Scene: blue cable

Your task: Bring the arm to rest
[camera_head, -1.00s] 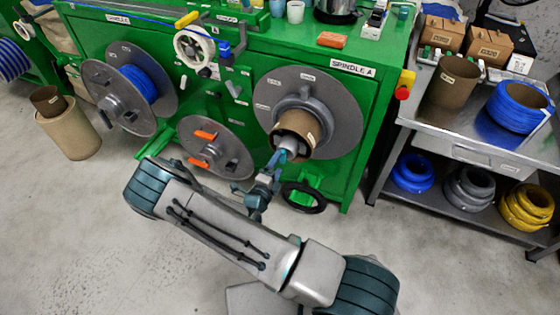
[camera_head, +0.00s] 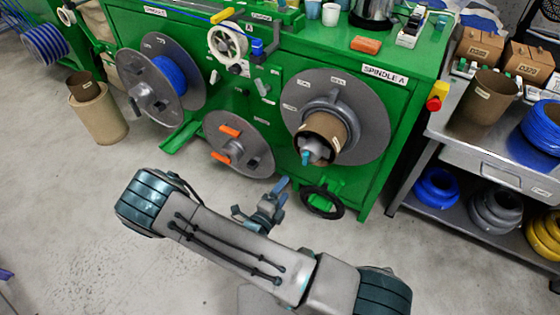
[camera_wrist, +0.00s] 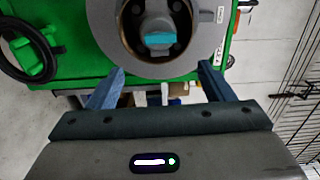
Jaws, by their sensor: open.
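My gripper (camera_head: 277,194) is in front of the green machine, below and to the left of spindle A. In the wrist view its two blue fingers (camera_wrist: 160,88) stand wide apart with nothing between them. The spindle A disc (camera_head: 362,112) carries a brown cardboard core (camera_head: 333,129) on its hub. A teal piece (camera_head: 305,157) sits at the hub's end and also shows in the wrist view (camera_wrist: 160,39), beyond the fingers and apart from them. My arm stretches across the lower part of the head view.
The green machine (camera_head: 398,95) also holds a disc with blue cable (camera_head: 168,73) and a lower disc with orange handles (camera_head: 250,148). A black ring (camera_head: 322,203) hangs low on it. A metal shelf (camera_head: 455,155) with cable coils stands right.

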